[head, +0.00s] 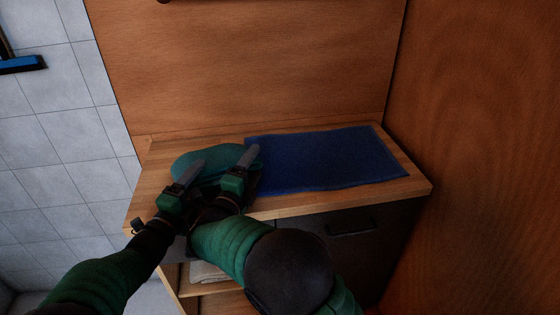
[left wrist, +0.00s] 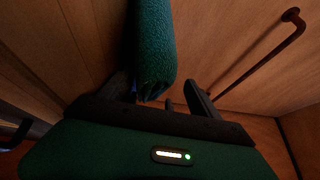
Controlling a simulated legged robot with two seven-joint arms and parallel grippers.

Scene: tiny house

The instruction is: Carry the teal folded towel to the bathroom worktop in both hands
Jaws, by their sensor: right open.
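The teal folded towel (head: 208,154) is at the left end of the wooden worktop (head: 285,209), just left of a blue mat. It appears to rest on the top; its front side is partly hidden by my grippers. My left gripper (head: 190,172) is over its front left part. In the left wrist view, the rolled teal edge (left wrist: 155,45) stands between the parted fingers of the left gripper (left wrist: 165,95), with a gap on the right. My right gripper (head: 248,157) is open at the towel's right end, beside the mat.
The flat blue mat (head: 325,160) covers the middle and right of the worktop. A dark drawer front (head: 350,225) and a shelf with a pale folded cloth (head: 207,272) are below.

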